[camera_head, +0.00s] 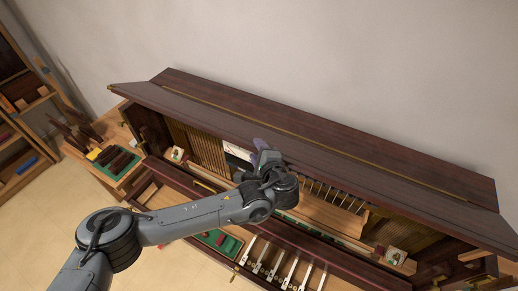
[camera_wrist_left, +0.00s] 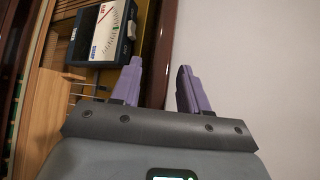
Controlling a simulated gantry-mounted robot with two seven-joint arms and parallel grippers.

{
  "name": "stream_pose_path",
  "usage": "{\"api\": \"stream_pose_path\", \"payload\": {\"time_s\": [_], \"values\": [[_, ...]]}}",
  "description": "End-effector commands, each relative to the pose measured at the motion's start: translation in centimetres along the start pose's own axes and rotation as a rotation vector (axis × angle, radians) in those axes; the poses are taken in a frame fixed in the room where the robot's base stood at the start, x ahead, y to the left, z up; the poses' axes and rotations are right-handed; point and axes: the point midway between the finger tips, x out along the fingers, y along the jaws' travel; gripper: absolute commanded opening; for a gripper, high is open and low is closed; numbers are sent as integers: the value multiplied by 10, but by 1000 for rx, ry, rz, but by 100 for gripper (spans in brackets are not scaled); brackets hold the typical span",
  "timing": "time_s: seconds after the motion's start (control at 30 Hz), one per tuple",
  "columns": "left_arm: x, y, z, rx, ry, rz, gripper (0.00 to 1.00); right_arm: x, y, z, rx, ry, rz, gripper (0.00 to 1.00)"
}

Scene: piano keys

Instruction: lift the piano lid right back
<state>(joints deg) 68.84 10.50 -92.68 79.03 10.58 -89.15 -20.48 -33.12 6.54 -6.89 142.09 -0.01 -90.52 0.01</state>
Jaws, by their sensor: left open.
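The piano lid (camera_head: 300,143) is a long dark-brown board along the top of the upright piano. A thin brass hinge line runs lengthwise between its front leaf and the rear strip, and the front leaf overhangs the open action. My left gripper (camera_head: 264,149) is at the lid's front edge near mid-length. In the left wrist view, the two purple fingers of my left gripper (camera_wrist_left: 158,80) are spread apart. The dark red lid edge (camera_wrist_left: 164,45) shows between and beyond them; I cannot tell whether they touch it. My right gripper is not in view.
A meter with a dial (camera_wrist_left: 105,32) stands inside the piano, close to the left finger. A side table with a green tool tray (camera_head: 113,162) stands at the left. Shelves (camera_head: 20,110) are at the far left. A bare wall (camera_head: 330,60) rises behind the piano.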

Motion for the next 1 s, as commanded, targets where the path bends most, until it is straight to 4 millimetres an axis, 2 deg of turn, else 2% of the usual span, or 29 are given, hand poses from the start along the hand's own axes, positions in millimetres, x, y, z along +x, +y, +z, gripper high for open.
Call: {"api": "stream_pose_path", "payload": {"time_s": [0.2,0.27,0.5,0.83,1.0], "values": [[0,0,0,0,0,0,45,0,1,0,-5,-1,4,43],[0,0,0,0,0,1,37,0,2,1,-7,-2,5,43],[0,0,0,0,0,1,0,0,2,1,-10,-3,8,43],[1,0,0,0,-1,1,0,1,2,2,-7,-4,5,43],[4,-8,1,-3,-3,1,0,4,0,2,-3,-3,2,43]]}}
